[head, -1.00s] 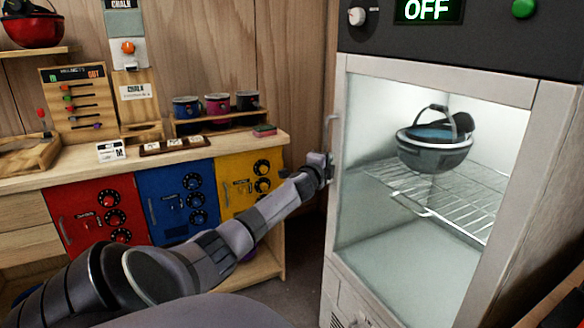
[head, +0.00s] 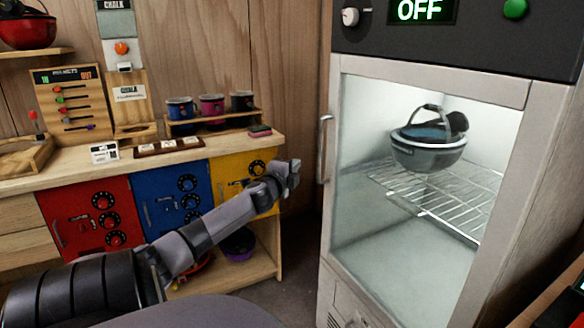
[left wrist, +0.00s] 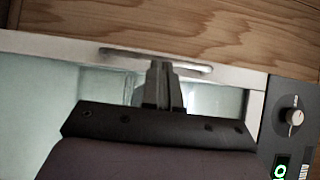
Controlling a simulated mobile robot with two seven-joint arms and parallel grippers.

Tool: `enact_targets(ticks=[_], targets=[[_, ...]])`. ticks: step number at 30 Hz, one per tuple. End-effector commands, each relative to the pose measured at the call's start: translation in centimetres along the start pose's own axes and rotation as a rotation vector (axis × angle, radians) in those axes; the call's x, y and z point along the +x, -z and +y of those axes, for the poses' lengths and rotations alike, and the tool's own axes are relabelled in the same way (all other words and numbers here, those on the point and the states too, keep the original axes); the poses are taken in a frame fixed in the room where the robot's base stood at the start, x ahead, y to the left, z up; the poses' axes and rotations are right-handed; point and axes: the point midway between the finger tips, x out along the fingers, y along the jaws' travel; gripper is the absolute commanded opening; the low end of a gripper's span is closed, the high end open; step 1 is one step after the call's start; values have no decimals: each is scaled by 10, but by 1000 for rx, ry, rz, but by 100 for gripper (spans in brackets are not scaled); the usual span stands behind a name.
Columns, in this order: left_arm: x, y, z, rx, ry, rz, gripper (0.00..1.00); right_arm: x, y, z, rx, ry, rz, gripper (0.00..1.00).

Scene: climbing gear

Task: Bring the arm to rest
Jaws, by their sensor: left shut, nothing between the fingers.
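My left gripper (head: 292,172) is in front of the yellow cabinet door, apart from the glass-fronted cabinet on the right. Its fingers are shut with nothing between them; the closed fingers also show in the left wrist view (left wrist: 164,85). The glass-fronted cabinet (head: 328,240) is closed, with a vertical metal handle (head: 323,148) to the right of the gripper. In the left wrist view the handle (left wrist: 130,56) lies beyond the fingertips. A grey helmet (head: 428,155) sits on the wire rack inside. My right gripper is in neither view.
A wooden bench (head: 75,174) with red, blue and yellow doors stands at the left, carrying a peg board, a small rack of pots (head: 210,122) and cards. The cabinet's display reads OFF (head: 421,11). Dark floor (head: 300,255) is clear between bench and cabinet.

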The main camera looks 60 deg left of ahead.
Motion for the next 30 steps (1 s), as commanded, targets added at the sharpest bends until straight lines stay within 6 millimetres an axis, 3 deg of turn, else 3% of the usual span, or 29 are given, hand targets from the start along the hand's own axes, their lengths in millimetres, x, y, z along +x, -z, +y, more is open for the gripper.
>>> enact_targets(ticks=[11, 14, 17, 23, 27, 30], targets=[[-3, -1, 2, -1, -3, 2, 0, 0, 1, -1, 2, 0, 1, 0], [-9, 9, 17, -24, -31, 19, 0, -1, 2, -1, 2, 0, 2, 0], [-26, 33, 56, -82, -102, 57, 0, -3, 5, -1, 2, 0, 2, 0], [-104, 107, 160, -296, -330, 152, 0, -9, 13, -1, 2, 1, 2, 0], [-178, 159, 217, -480, -506, 191, 0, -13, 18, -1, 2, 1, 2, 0], [-240, 197, 246, -626, -636, 203, 0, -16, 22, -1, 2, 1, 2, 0]])
